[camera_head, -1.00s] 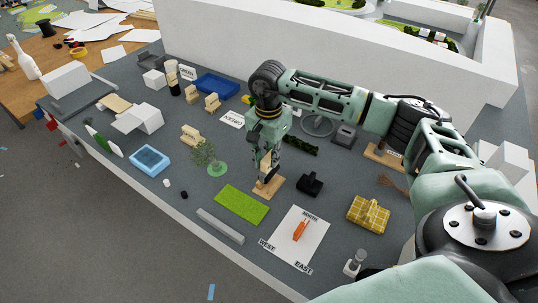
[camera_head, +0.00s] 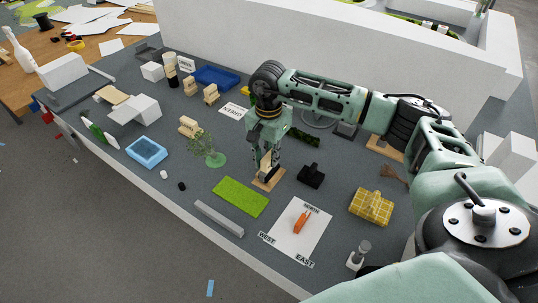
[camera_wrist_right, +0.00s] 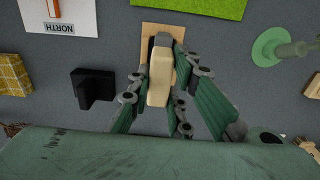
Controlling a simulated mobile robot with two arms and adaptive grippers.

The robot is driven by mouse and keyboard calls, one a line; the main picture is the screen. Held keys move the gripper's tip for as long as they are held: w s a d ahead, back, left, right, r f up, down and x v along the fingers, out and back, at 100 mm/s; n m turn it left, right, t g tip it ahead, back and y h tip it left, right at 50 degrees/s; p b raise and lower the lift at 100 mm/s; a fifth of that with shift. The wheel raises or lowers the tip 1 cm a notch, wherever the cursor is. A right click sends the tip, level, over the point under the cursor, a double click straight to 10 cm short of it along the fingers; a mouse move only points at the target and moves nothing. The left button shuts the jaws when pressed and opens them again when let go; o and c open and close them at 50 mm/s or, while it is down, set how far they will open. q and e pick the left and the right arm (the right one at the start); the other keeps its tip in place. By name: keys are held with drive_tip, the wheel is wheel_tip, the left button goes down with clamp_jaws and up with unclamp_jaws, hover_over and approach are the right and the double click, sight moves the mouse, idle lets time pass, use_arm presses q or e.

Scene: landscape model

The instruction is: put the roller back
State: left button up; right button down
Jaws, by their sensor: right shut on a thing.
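The roller (camera_wrist_right: 159,82) has a pale wooden handle and a dark part beside it. It stands up between the fingers of my right gripper (camera_wrist_right: 160,70), which is shut on it. Beneath is a small tan wooden board (camera_wrist_right: 178,31); I cannot tell whether the roller touches it. In the head view my right gripper (camera_head: 266,166) points down over the same board (camera_head: 268,182), and its fingers partly hide the roller. My left gripper is not in view.
A green grass mat (camera_head: 240,196) lies in front, with a small tree (camera_head: 207,146) to its left. A black block (camera_head: 311,175), a compass sheet (camera_head: 290,240) and a yellow checked block (camera_head: 371,207) are to the right. A white wall (camera_head: 330,55) stands behind.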

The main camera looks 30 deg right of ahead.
drive_tip(key=shift+f, duration=0.25)
idle(0.3)
drive_tip(key=c, duration=1.5)
unclamp_jaws()
drive_tip(key=shift+c, duration=0.2)
